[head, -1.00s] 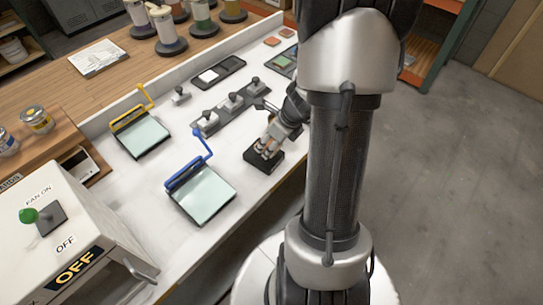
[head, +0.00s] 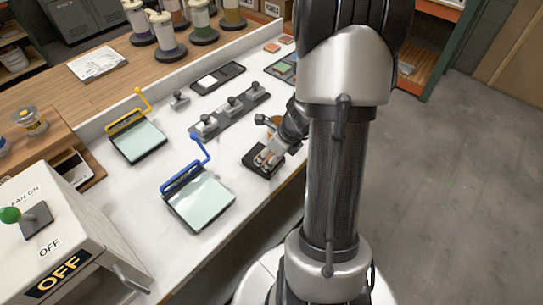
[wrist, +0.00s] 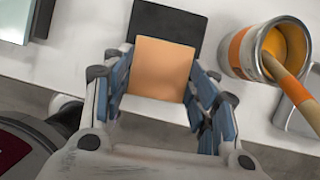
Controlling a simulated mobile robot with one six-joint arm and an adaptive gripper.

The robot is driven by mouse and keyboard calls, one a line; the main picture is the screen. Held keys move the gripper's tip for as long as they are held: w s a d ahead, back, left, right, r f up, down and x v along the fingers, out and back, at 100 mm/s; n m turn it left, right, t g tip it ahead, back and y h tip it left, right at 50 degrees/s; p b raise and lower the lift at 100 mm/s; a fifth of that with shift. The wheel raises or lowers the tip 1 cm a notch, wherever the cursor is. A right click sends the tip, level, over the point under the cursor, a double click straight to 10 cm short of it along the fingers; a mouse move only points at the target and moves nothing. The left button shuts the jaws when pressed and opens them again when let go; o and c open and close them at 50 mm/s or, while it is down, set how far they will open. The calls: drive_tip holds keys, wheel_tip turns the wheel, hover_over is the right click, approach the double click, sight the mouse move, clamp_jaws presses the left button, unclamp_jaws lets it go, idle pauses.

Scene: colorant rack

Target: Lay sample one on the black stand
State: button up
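A flat peach-orange square, which looks like the sample (wrist: 161,68), lies between the fingers of my gripper (wrist: 160,95) in the wrist view. The black stand (wrist: 168,20) is directly under and behind it, with its far part bare and its near part hidden. The blue-padded fingers are along the square's left and right edges. I cannot tell whether they press on it or stand slightly apart, nor whether the square rests on the stand. In the head view my gripper (head: 268,158) is low over the black stand (head: 252,166), near the table's front edge.
An open can of orange paint (wrist: 268,50) with a wooden stick is right of the stand in the wrist view. A blue-handled glass plate (head: 200,200), a yellow-handled one (head: 138,139) and a grey row of knobbed blocks (head: 230,112) occupy the white table.

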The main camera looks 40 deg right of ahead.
drive_tip(key=o, duration=0.4)
drive_tip(key=shift+f, duration=0.45)
drive_tip(key=shift+o, duration=0.2)
drive_tip(key=shift+s, duration=0.1)
drive_tip(key=shift+r, duration=0.15)
drive_tip(key=shift+r+p, duration=0.2)
drive_tip(key=shift+p, duration=0.1)
drive_tip(key=p+v, duration=0.6)
drive_tip(key=v, duration=0.6)
drive_tip(key=shift+r+p, duration=0.3)
